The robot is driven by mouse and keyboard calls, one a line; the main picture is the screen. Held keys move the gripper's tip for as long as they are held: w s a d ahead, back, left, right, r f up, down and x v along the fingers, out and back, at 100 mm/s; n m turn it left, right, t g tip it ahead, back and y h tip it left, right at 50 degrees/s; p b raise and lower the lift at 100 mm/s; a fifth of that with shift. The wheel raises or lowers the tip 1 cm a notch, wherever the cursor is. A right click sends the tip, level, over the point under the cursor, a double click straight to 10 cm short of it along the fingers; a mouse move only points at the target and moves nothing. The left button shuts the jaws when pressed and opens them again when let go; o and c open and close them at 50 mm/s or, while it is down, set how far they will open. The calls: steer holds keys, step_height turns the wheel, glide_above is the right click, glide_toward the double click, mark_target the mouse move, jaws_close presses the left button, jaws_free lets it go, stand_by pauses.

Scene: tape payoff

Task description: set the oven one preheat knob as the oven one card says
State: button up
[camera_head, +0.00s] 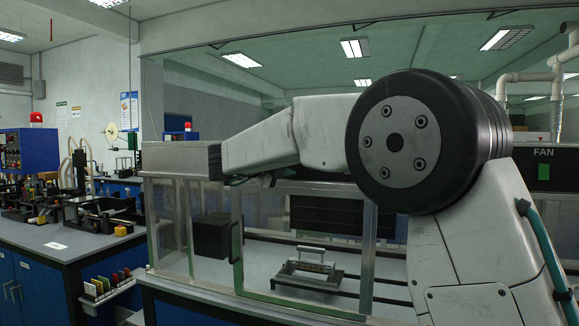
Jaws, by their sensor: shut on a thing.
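My arm stretches across the picture from the lower right to the upper middle, with its large dark joint in front. I cannot make out my gripper's fingers; only small dark parts show under the far end of my arm. I cannot make out the oven one preheat knob or the oven one card. Whatever lies behind my arm is hidden.
A glass-sided metal enclosure (237,241) stands ahead, holding a metal fixture with a handle (311,268) and a black box (211,236). A dark panel marked FAN (543,155) is at the right. A workbench (60,244) with black equipment stands left.

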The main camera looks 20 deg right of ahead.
stand_by(0.3)
steer(key=o, duration=1)
steer(key=v, duration=0.7)
steer(key=shift+s+a, duration=0.2)
steer(key=shift+a, duration=0.15)
